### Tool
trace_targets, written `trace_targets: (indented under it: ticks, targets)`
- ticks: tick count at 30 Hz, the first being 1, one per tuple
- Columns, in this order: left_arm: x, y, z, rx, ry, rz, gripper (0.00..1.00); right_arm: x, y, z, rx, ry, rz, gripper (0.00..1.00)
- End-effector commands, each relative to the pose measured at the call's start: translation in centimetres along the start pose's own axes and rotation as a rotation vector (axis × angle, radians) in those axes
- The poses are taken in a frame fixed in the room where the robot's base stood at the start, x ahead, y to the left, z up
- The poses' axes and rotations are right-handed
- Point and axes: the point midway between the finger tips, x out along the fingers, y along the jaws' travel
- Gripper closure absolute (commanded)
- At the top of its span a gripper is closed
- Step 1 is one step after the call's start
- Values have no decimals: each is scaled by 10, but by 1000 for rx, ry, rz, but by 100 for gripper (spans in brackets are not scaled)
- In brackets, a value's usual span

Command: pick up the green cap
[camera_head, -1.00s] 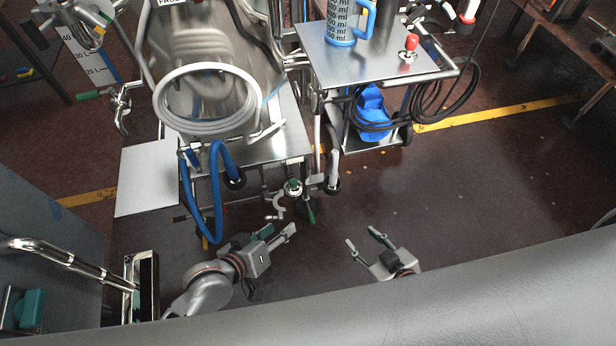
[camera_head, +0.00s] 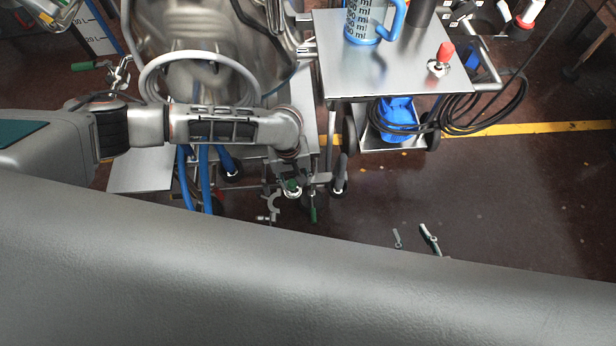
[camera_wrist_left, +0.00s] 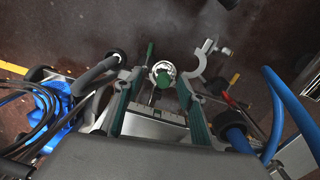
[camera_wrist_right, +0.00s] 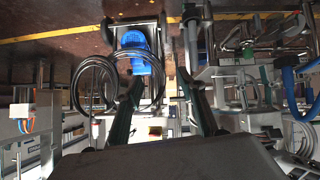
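The green cap (camera_head: 292,186) sits in a round silver fitting at the front of the steel cart, below the tank. In the left wrist view the cap (camera_wrist_left: 165,76) shows near the middle, within a pale metal ring. My left gripper (camera_wrist_left: 157,80) is open, with a fingertip on either side of the cap in that view; whether they touch it I cannot tell. In the head view my left gripper (camera_head: 288,172) hangs over the fitting, partly hidden by my wrist. My right gripper (camera_head: 414,239) is open and empty over the floor; its fingers also show in the right wrist view (camera_wrist_right: 160,82).
A hook-shaped clamp (camera_wrist_left: 203,60) and a green-handled lever (camera_wrist_left: 149,52) are close beside the cap. Blue hoses (camera_head: 205,190) hang left of it. A steel trolley (camera_head: 390,75) with a measuring jug (camera_head: 364,20) stands right.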

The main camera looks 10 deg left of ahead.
Motion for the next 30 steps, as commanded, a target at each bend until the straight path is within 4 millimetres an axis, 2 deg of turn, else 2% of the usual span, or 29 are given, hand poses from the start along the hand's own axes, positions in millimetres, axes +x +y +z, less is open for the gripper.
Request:
trace_targets:
  ticks: [2, 6, 12, 17, 22, 26, 30]
  targets:
    - [-4, -12, -14, -38, 14, -39, 60, 1, 1, -2, -1, 4, 2, 60]
    - [-1, -22, -22, -68, 21, -68, 60, 3, 1, 1, -2, 2, 2, 60]
    - [21, -23, -21, -70, 18, -68, 60, 6, -2, 14, -8, -13, 0, 60]
    - [32, -22, -21, -68, 18, -66, 60, 8, -3, 20, -12, -18, -1, 60]
    - [60, -22, -19, -66, 15, -68, 60, 12, -4, 34, -20, -32, 1, 60]
    - [73, -23, -20, -67, 15, -67, 60, 14, 0, 35, -28, -31, 8, 60]
    - [73, -22, -22, -67, 20, -64, 60, 16, 4, 28, -34, -22, 14, 60]
